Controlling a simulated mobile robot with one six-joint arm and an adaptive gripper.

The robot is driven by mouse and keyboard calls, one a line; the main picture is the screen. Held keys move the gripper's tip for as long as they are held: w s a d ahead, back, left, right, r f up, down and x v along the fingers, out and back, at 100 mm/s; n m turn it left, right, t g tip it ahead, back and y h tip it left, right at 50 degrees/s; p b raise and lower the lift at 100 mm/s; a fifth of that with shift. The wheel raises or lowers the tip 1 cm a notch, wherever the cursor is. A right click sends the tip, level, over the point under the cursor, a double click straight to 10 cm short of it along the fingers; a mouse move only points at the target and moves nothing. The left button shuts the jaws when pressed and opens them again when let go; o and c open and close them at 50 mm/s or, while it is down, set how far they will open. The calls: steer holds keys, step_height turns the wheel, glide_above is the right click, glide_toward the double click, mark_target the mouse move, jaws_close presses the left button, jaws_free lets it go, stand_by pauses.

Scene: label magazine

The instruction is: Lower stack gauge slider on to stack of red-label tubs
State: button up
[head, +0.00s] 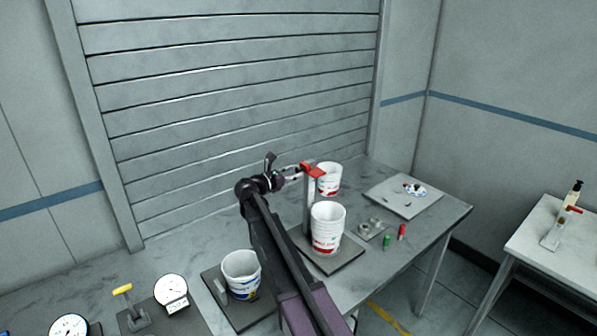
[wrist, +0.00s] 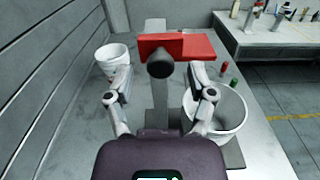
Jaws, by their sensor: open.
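The red gauge slider (head: 313,170) sits near the top of a grey post (head: 308,206) on a dark base plate (head: 345,259). A stack of white tubs with red labels (head: 327,230) stands upright on that plate beside the post, below the slider's height. In the wrist view the slider (wrist: 187,47) has a dark round knob (wrist: 160,63) facing me. My gripper (wrist: 160,75) is open, with one finger on each side of the knob; I cannot tell whether they touch it. In the head view my gripper (head: 291,174) is at the slider's left. The stack's open top (wrist: 217,110) shows at the right.
Another red-label tub (head: 329,179) stands behind the post. A blue-and-yellow-label tub (head: 241,274) stands at the front left, near dial gauges (head: 171,290) and a yellow-handled clamp (head: 123,290). Green (head: 386,241) and red (head: 402,231) small cylinders stand right of the stack. A shutter wall is behind.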

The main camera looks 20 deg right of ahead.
steer(key=shift+x, duration=0.95)
steer(key=c, duration=0.9)
